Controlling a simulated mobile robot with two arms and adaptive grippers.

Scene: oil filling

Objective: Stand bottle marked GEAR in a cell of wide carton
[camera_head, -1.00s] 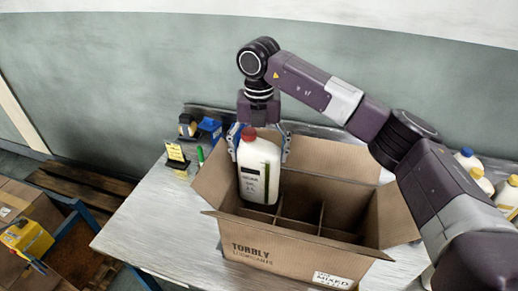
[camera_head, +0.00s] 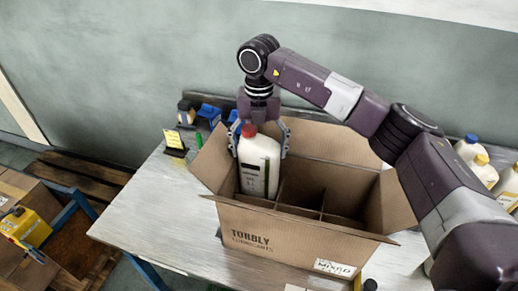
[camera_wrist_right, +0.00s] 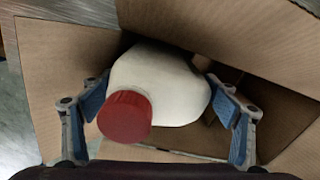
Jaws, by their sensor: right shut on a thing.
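The white bottle (camera_head: 258,162) has a red cap and a dark-marked label; the lettering is too small to read. It is upright in the head view, at the left end of the wide brown carton (camera_head: 262,242), with its lower part inside the carton. My right gripper (camera_head: 260,146) comes from above with its fingers on both sides of the bottle, shut on it. In the right wrist view, the bottle (camera_wrist_right: 165,80) is between the blue finger pads, cap toward the camera. Whether its base touches the carton floor is hidden. My left gripper is not in view.
Cardboard dividers (camera_head: 322,200) split the carton; the cells to the right look empty. Its flaps stand open around it. More bottles (camera_head: 475,160) stand at the right edge. A yellow sign (camera_head: 174,141) and small blue items (camera_head: 208,113) are at the back left. The left tabletop is clear.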

